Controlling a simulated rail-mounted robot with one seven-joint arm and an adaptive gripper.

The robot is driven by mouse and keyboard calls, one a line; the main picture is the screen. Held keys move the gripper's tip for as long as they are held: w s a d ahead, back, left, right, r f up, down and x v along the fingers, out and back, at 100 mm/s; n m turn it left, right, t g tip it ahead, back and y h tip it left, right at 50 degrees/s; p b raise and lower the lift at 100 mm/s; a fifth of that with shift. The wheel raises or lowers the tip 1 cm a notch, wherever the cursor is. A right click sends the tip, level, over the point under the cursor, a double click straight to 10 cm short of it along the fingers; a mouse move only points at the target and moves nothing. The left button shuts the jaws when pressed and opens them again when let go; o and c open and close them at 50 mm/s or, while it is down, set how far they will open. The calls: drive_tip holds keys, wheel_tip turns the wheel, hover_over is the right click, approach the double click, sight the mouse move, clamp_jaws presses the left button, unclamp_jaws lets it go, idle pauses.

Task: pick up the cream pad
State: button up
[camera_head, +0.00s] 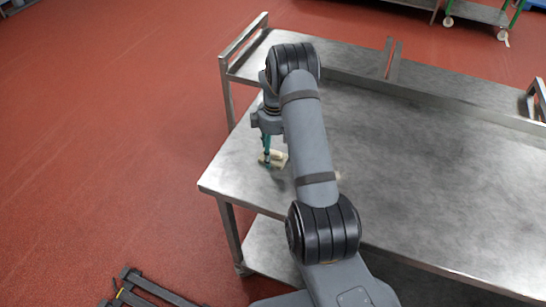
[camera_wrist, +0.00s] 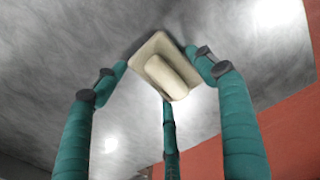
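The cream pad (camera_head: 278,156) lies on the metal table near its left end, a flat plate with a rounded raised grip on top. In the wrist view the cream pad (camera_wrist: 166,75) sits between the teal fingers of my gripper (camera_wrist: 158,65). The fingers are spread, with one tip close to the pad's left edge, one close to its right edge and a third at its near side. I cannot tell whether the tips touch it. In the head view my gripper (camera_head: 267,158) points down at the pad and partly hides it.
The metal table (camera_head: 430,170) has a raised rail (camera_head: 245,40) at its far left and an upright divider (camera_head: 390,58) at the back. The table's right part is clear. Red floor (camera_head: 100,130) lies left.

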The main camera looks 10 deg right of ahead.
drive_tip(key=c, duration=0.6)
drive_tip(key=shift+c, duration=0.6)
drive_tip(key=shift+r, duration=0.1)
drive_tip(key=shift+w+r+b, duration=0.1)
drive_tip(key=shift+r+b, duration=0.2)
drive_tip(key=shift+r, duration=0.15)
wheel_tip(320, 180, up, 3)
drive_tip(key=shift+f+b, duration=0.2)
drive_tip(key=shift+b, duration=0.45)
drive_tip(key=d+r+b, duration=0.1)
drive_tip(key=d+r, duration=0.6)
drive_tip(key=d, duration=0.4)
drive_tip(key=shift+w+d+r, duration=0.2)
drive_tip(key=shift+w+d, duration=0.15)
drive_tip(key=shift+w, duration=0.1)
